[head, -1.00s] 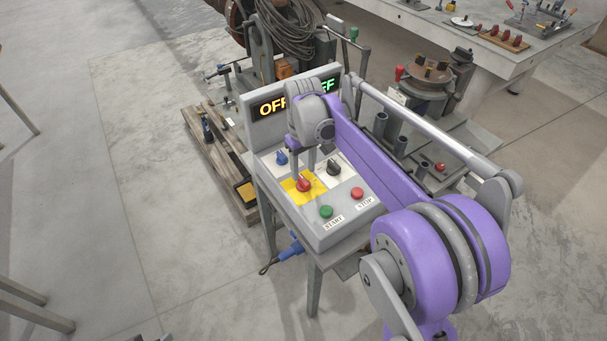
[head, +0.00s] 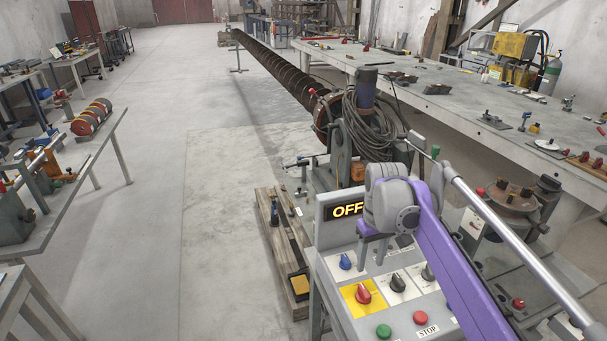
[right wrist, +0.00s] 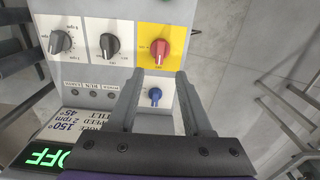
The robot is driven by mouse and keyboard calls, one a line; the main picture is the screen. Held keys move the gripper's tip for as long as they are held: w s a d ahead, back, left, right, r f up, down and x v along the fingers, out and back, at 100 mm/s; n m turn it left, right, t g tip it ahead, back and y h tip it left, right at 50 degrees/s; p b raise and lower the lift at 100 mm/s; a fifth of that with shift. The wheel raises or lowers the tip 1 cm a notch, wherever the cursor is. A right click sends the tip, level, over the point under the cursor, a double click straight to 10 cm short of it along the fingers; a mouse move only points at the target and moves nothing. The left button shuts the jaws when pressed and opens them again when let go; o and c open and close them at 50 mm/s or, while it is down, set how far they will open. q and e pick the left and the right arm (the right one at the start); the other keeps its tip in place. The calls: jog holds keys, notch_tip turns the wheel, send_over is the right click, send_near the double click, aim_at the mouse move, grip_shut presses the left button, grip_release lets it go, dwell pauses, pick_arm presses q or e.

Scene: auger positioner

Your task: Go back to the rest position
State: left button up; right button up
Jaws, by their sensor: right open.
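My right gripper (head: 372,262) is open and empty above the control panel (head: 392,322), in front of its display. In the right wrist view its two fingers (right wrist: 163,85) point towards the panel, with the blue knob (right wrist: 154,96) seen between them. The red knob (head: 363,294) on its yellow plate is in front of the gripper and also shows in the right wrist view (right wrist: 160,52). The orange OFF display (head: 347,210) is partly covered by my arm. My left gripper is out of view.
A green button (head: 384,331) and a red button (head: 420,318) are at the panel's front. A long auger (head: 275,68) extends into the background behind the panel. Workbenches stand left and right. The floor (head: 215,210) left of the panel is open.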

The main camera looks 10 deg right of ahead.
jog(key=s+a+f+t, duration=0.1)
jog(key=s+a+f, duration=0.2)
jog(key=s, duration=0.4)
jog(key=s+a+f+t, duration=0.2)
jog(key=s+a+f, duration=0.2)
jog(key=s, duration=0.3)
jog(key=s+a+f+m+t, duration=0.1)
jog(key=s+a+f+t, duration=0.1)
jog(key=s, duration=0.5)
notch_tip(320, 180, down, 2)
jog(key=shift+a+f+p, duration=0.15)
jog(key=shift+a+p, duration=0.2)
jog(key=shift+a, duration=0.3)
jog(key=shift+s, duration=0.1)
jog(key=shift+c, duration=0.2)
